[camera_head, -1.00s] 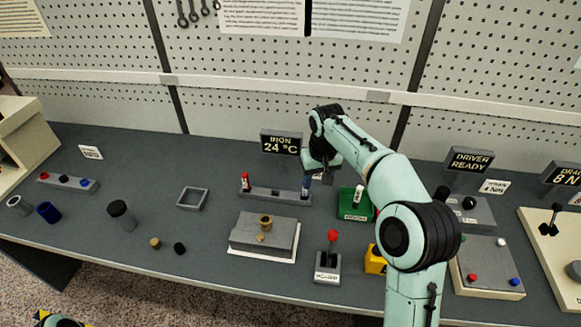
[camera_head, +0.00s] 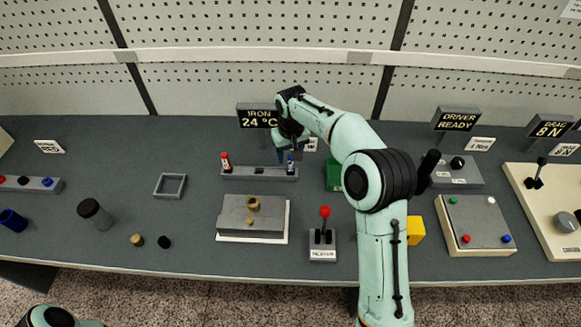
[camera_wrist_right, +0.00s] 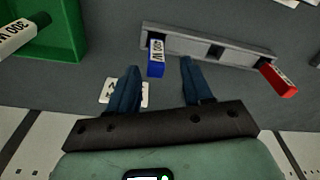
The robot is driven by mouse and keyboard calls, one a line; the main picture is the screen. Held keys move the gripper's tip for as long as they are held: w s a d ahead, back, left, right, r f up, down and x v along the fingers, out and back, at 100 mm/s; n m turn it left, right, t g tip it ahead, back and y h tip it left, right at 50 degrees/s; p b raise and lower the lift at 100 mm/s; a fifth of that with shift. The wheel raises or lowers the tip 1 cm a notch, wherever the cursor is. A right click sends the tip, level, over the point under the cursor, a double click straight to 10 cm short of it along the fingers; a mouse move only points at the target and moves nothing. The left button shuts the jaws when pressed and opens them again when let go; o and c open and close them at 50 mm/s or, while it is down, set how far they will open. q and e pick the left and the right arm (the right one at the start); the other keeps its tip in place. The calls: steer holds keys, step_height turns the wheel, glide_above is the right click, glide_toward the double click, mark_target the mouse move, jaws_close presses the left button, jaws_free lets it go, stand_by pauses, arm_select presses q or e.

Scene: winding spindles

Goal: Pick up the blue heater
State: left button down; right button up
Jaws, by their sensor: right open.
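The blue heater (camera_head: 291,168) stands at the right end of a long grey holder (camera_head: 252,174). In the right wrist view the heater (camera_wrist_right: 156,58) shows a white label with dark print and a blue end. My right gripper (camera_head: 285,155) is at the heater in the head view and partly covers it. In the right wrist view the gripper (camera_wrist_right: 160,68) is open, with the heater showing between its two blue fingertips, nearer the left one. I cannot tell how far the tips are from it. My left gripper is out of view.
A red heater (camera_head: 226,162) stands at the holder's other end. A green box (camera_head: 334,175) with a white-labelled heater (camera_wrist_right: 18,38) is close on the right. A grey block (camera_head: 235,214) and a red-knobbed lever (camera_head: 325,212) stand in front. The pegboard wall is behind.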

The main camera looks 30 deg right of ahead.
mark_target(290, 162)
steer(key=f, duration=0.4)
steer(key=shift+d, duration=0.25)
steer(key=shift+w+f, duration=0.1)
steer(key=shift+f, duration=0.3)
jaws_close()
steer(key=shift+r, duration=0.1)
